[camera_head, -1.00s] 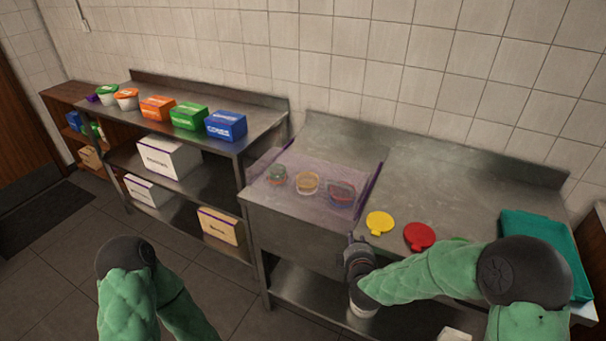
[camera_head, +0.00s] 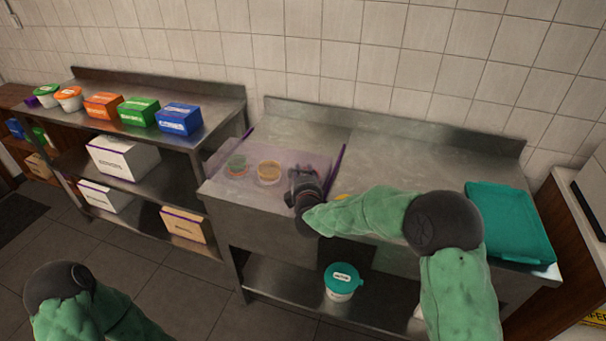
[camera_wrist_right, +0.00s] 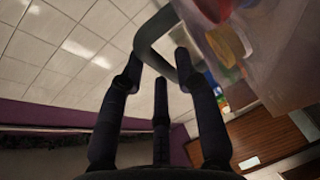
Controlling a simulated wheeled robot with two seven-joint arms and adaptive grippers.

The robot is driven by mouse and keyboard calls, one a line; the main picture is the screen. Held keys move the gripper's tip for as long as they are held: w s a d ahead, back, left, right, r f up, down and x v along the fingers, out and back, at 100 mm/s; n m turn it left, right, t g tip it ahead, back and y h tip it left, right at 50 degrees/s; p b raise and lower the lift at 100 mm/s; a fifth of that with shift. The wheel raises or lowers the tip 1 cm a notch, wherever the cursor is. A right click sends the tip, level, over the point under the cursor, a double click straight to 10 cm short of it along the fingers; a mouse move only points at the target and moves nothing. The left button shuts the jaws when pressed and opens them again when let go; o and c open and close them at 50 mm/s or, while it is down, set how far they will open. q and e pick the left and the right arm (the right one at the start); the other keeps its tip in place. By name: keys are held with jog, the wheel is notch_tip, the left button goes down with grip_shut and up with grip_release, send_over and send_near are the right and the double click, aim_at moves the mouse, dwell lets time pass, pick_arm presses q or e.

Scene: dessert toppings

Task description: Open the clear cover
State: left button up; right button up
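The clear cover (camera_head: 285,160) is a see-through, purple-tinted sheet over the left part of the right-hand steel counter, lying over round tubs (camera_head: 268,172). It looks closed. In the right wrist view the clear cover (camera_wrist_right: 285,65) shows at the upper right, with blurred red and yellow shapes behind it. A grey-green handle (camera_wrist_right: 150,40) loops beside it. My right gripper (camera_head: 303,176) is at the cover's right front part and hides what lies behind it. In the right wrist view its fingers (camera_wrist_right: 160,70) are apart around the handle; contact is unclear. My left gripper is out of view.
A teal tray (camera_head: 510,222) sits at the counter's right end. A yellow lid (camera_head: 341,196) is mostly hidden by my right arm. A teal-lidded tub (camera_head: 343,282) stands on the lower shelf. Colored boxes (camera_head: 138,111) line the left shelf. A wooden cabinet stands at far right.

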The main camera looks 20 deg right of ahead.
aim_at(316, 155)
jog(key=shift+x, duration=0.9)
grip_shut()
jog(key=w+d+p, duration=0.1)
jog(key=w+d, duration=0.1)
jog(key=w, duration=0.1)
jog(key=w+d+p, duration=0.2)
jog(key=w+d, duration=0.1)
jog(key=w, duration=0.1)
jog(key=w+d+p, duration=0.1)
jog(key=w+d, duration=0.1)
jog(key=w, duration=0.2)
jog(key=shift+w+d, duration=0.2)
jog(key=shift+d, duration=0.2)
jog(key=shift+w+d+p, duration=0.3)
jog(key=shift+w+d, duration=0.1)
jog(key=shift+w, duration=0.25)
grip_release()
